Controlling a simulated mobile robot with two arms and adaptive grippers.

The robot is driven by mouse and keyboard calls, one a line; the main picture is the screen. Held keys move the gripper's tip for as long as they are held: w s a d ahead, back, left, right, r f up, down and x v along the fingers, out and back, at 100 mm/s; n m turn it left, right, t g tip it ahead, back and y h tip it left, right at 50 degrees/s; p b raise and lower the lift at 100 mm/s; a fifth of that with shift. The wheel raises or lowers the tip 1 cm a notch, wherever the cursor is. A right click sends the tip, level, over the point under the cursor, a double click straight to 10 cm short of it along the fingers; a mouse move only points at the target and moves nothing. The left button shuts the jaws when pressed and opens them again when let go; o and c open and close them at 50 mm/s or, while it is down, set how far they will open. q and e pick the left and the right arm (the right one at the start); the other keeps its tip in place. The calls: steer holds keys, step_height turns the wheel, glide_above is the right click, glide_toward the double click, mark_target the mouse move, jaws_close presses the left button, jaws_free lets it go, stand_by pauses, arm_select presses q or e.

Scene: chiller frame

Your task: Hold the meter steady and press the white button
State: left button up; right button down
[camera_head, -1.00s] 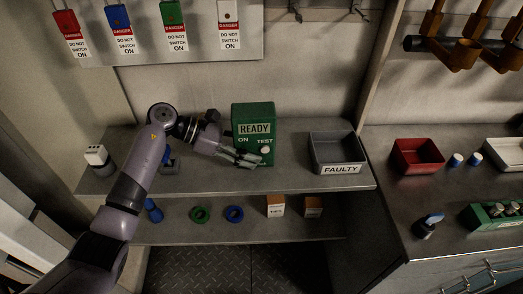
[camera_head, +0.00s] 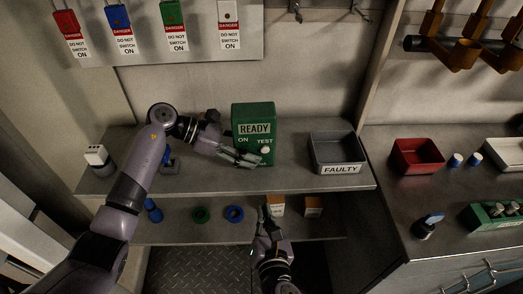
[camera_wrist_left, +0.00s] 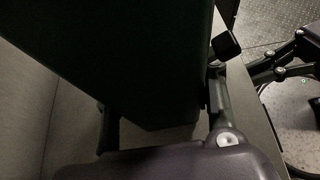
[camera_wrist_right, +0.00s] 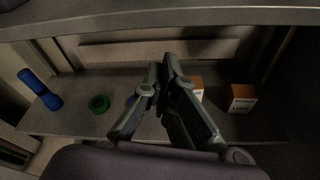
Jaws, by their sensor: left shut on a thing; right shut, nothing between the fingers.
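The meter is a green box (camera_head: 253,117) standing upright on the upper shelf in the head view, with a READY display and the labels ON and TEST. The white button (camera_head: 265,150) is on its front under TEST. My left gripper (camera_head: 246,158) is at the meter's lower front and shut on it; the dark meter body (camera_wrist_left: 130,60) fills much of the left wrist view between the fingers. My right gripper (camera_head: 266,212) is below and in front of the meter, by the lower shelf. Its fingers are together and empty in the right wrist view (camera_wrist_right: 166,75).
A grey FAULTY bin (camera_head: 337,152) stands right of the meter. The lower shelf (camera_head: 180,232) holds a green ring (camera_head: 201,215), a blue ring (camera_head: 234,213), a blue flashlight-like item (camera_head: 153,211) and small boxes (camera_head: 313,206). The upper shelf's front edge lies above my right gripper.

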mark_target(265, 151)
step_height(265, 151, up, 12)
steer(key=d+n+t, duration=0.1)
steer(key=n+t, duration=0.2)
steer(key=shift+h, duration=0.5)
steer(key=shift+w+r, duration=0.2)
steer(key=shift+w, duration=1.45)
steer(key=shift+w+r, duration=0.15)
steer(key=shift+w, duration=1.5)
steer(key=shift+w+a, duration=0.1)
steer(key=shift+w, duration=0.55)
steer(key=s, duration=0.7)
arm_select(q)
steer(key=o, duration=0.9)
steer(key=shift+o, duration=0.2)
